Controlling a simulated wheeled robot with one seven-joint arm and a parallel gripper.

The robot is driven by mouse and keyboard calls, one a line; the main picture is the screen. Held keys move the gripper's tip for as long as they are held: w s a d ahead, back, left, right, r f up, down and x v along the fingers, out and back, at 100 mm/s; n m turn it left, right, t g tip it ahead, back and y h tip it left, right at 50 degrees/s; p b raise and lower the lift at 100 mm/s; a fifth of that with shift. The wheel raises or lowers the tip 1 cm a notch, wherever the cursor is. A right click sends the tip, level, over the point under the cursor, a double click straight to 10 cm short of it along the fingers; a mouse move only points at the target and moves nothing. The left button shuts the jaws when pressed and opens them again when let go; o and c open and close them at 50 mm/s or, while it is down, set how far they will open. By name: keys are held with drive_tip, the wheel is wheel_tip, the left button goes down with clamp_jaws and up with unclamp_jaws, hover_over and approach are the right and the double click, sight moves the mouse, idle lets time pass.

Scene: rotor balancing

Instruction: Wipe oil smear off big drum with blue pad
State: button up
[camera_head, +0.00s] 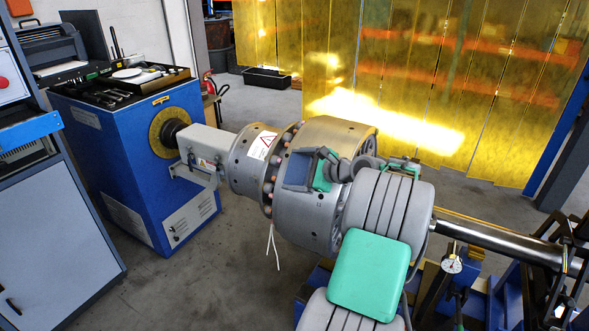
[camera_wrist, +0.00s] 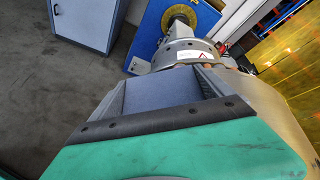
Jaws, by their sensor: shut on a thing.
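The big drum (camera_head: 318,214) is the wide grey cylinder of the rotor, lying level in mid-view. It also shows at the right in the wrist view (camera_wrist: 262,100). My gripper (camera_head: 318,168), with green and dark parts, is over the drum's upper near side. It is shut on the blue pad (camera_head: 297,171), which looks dull blue-grey. The pad lies close against the drum; I cannot tell whether it touches. In the wrist view the pad (camera_wrist: 160,92) extends beyond a dark bar and a green surface. I see no oil smear; the pad and my arm hide part of the drum.
A blue machine cabinet (camera_head: 140,165) holds the rotor's left end, with tools on top. The bare shaft (camera_head: 490,237) runs right to a dark stand with a dial gauge (camera_head: 451,265). A yellow strip curtain (camera_head: 370,70) hangs behind. Floor at front left is clear.

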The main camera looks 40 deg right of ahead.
sight(303, 155)
drive_tip(key=shift+d+f, duration=0.25)
drive_tip(key=shift+f, duration=0.05)
drive_tip(key=shift+w+d+r+p, duration=0.25)
drive_tip(key=shift+d+r+p, duration=0.35)
drive_tip(key=shift+p, duration=0.65)
drive_tip(key=p, duration=0.1)
drive_tip(key=d+r+p, duration=0.1)
drive_tip(key=shift+w+d+r+p, duration=0.1)
drive_tip(key=shift+w+r+p, duration=0.15)
drive_tip(key=shift+p, duration=0.05)
drive_tip(key=shift+w+d, duration=0.1)
drive_tip(key=shift+d, duration=0.2)
drive_tip(key=shift+w+d+r+p, duration=0.15)
drive_tip(key=shift+d+r+p, duration=0.3)
drive_tip(key=shift+p, duration=0.5)
drive_tip(key=p, duration=0.1)
drive_tip(key=d+r+p, duration=0.1)
drive_tip(key=shift+w+d+r+p, duration=0.25)
drive_tip(key=shift+w+p, duration=0.05)
drive_tip(key=shift+p, duration=0.05)
drive_tip(key=shift+w+d+p, duration=0.1)
drive_tip(key=shift+d+p, duration=0.2)
drive_tip(key=shift+d, duration=0.05)
drive_tip(key=shift+r, duration=0.1)
drive_tip(key=shift+r+p, duration=0.1)
drive_tip(key=shift+p, duration=0.35)
